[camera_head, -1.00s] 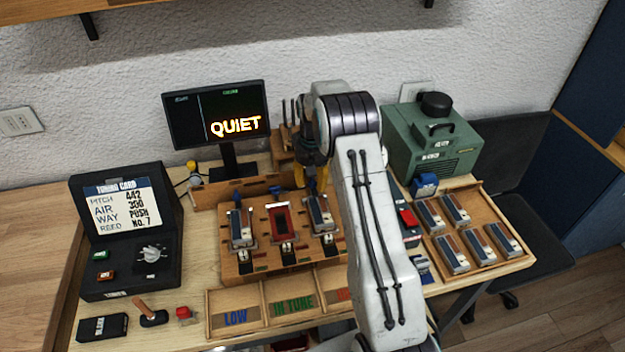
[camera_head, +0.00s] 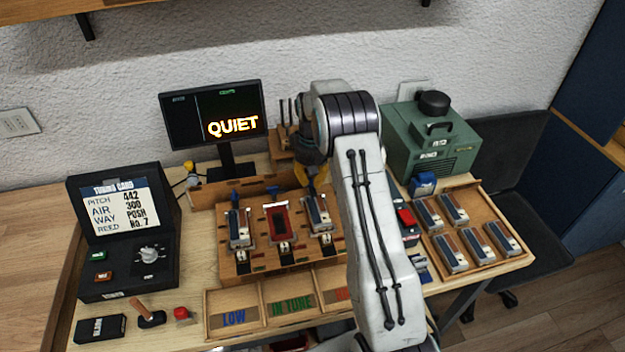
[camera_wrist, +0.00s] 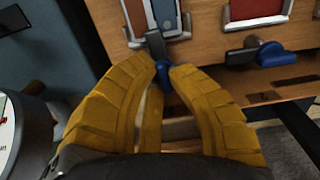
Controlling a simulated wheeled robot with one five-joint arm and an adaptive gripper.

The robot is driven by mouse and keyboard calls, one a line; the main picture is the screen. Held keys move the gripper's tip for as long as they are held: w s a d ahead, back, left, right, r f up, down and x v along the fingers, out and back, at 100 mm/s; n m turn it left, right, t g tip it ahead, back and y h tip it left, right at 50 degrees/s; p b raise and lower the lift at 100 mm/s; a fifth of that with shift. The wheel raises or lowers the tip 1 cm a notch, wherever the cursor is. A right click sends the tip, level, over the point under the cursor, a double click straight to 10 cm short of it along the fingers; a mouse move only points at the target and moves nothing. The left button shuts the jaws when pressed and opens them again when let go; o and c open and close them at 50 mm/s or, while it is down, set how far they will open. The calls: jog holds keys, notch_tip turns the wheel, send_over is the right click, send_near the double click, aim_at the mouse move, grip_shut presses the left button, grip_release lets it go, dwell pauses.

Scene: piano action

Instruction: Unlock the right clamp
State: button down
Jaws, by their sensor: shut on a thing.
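The right clamp (camera_head: 320,213) stands at the right end of the wooden clamp stand and holds a blue-and-brown reed block. Its lever, with a blue handle (camera_wrist: 164,73) on a dark grey arm, shows in the wrist view but is hidden in the head view. My gripper (camera_head: 311,178) reaches down behind this clamp. In the wrist view its yellow fingers (camera_wrist: 162,74) are closed around the blue handle, one on each side. The lever points from the clamp towards my gripper.
The middle clamp (camera_head: 279,222) holds a red block, and its blue lever (camera_wrist: 270,53) lies sideways beside my fingers. The left clamp (camera_head: 239,229) is farther off. A round gauge (camera_wrist: 8,135) is close on the wrist view's left. The monitor (camera_head: 212,113) reads QUIET.

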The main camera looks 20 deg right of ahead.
jog(key=n, duration=0.2)
jog(key=n+b, duration=0.1)
jog(key=n, duration=0.1)
jog(key=shift+a+f, duration=0.1)
jog(key=shift+a, duration=0.1)
jog(key=n+b, duration=0.1)
jog(key=n, duration=0.3)
jog(key=shift+n, duration=0.4)
jog(key=n, duration=0.4)
jog(key=shift+a+f+b, duration=0.1)
jog(key=shift+b, duration=0.25)
jog(key=shift+n, duration=2.3)
jog(key=c, duration=1.1)
grip_release()
jog(key=shift+r, duration=0.2)
